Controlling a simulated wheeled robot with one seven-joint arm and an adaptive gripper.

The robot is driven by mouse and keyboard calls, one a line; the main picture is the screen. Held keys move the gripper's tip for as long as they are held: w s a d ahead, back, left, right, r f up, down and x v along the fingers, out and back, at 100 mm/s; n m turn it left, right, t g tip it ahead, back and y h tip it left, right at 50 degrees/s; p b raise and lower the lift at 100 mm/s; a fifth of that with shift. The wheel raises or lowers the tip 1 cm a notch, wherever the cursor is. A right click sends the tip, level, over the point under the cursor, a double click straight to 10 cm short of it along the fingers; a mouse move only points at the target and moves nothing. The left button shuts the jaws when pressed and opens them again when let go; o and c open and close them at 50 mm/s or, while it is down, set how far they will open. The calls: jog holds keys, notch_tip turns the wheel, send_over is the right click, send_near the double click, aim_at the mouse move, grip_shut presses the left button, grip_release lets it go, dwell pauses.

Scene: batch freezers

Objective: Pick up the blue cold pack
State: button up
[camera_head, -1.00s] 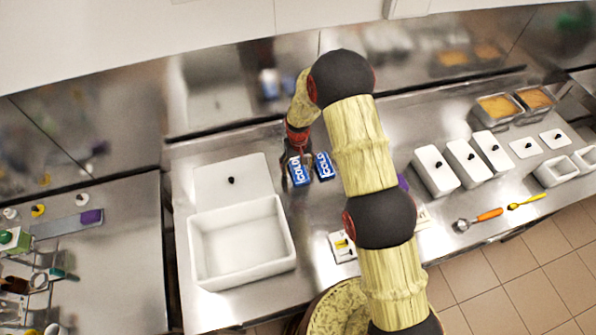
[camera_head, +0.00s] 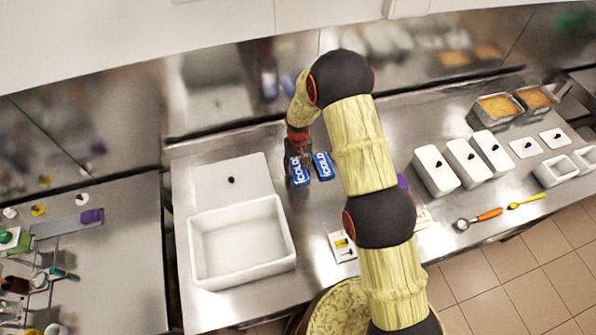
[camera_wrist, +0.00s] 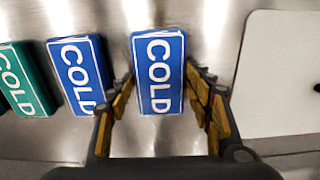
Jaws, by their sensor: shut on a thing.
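Two blue cold packs with white "COLD" lettering lie side by side on the steel counter. My gripper (camera_wrist: 163,105) is shut on the one nearer the white lid, the gripped cold pack (camera_wrist: 158,72), with a finger along each side; it also shows in the head view (camera_head: 300,172). The second blue cold pack (camera_wrist: 78,73) lies just beside it, also seen in the head view (camera_head: 323,166). A green cold pack (camera_wrist: 24,80) lies beyond that in the wrist view. In the head view my arm hides that part of the counter.
A white lid (camera_head: 232,181) lies left of the packs, with an empty white bin (camera_head: 243,243) in front of it. White lidded containers (camera_head: 436,172) stand to the right. An orange-handled scoop (camera_head: 478,219) lies near the front edge.

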jog(key=c, duration=0.4)
jog(key=shift+r, duration=0.1)
